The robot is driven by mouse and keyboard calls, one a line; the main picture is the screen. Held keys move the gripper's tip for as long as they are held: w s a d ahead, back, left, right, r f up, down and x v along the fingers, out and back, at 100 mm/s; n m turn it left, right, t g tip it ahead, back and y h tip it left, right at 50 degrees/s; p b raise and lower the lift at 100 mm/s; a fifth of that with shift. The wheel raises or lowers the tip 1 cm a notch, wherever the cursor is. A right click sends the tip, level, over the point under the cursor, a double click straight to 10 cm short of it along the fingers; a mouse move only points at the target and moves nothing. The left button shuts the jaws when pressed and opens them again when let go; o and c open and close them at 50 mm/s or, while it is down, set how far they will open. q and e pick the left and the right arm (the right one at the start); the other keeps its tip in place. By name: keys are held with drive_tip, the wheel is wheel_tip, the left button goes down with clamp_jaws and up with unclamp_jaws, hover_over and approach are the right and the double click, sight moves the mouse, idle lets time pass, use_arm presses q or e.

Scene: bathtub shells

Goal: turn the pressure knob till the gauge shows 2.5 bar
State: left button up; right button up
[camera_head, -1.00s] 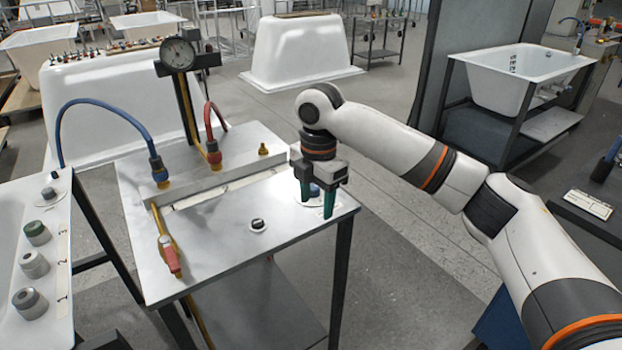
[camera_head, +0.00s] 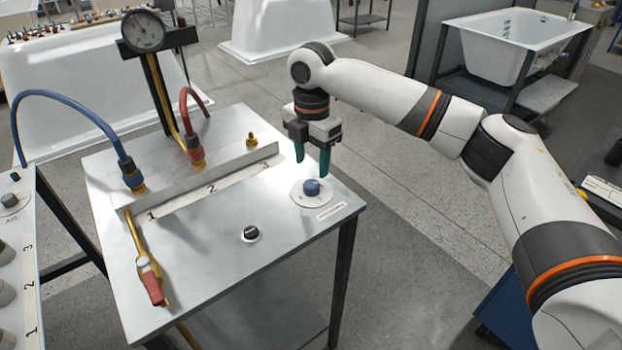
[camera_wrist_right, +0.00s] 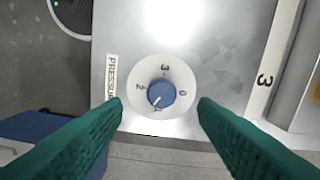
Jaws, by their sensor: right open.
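The blue pressure knob (camera_head: 312,187) sits on a white round dial plate at the right corner of the metal bench. In the right wrist view the knob (camera_wrist_right: 161,95) shows between the fingers, with numbers around it and a white mark toward the lower left. A label beside it begins "PRESSU". My right gripper (camera_head: 313,165) is open and empty, fingers pointing down, above the knob and apart from it. The round pressure gauge (camera_head: 143,31) stands on a post at the back left; its reading is too small to tell. My left gripper is not in view.
The bench top (camera_head: 215,240) bears a small black knob (camera_head: 251,233), a red-handled valve (camera_head: 152,283) at the left, and blue (camera_head: 70,98) and red hoses (camera_head: 194,110) behind. A panel with grey knobs stands at the far left. The bench area around the blue knob is clear.

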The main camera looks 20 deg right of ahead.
sight(311, 184)
wheel_tip(311, 184, down, 5)
drive_tip(key=shift+w+r, duration=0.1)
drive_tip(key=shift+f, duration=0.75)
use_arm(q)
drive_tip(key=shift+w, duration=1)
use_arm(e)
drive_tip(key=shift+c, duration=0.4)
drive_tip(key=c, duration=0.9)
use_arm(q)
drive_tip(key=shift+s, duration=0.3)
use_arm(e)
drive_tip(key=shift+r, duration=0.1)
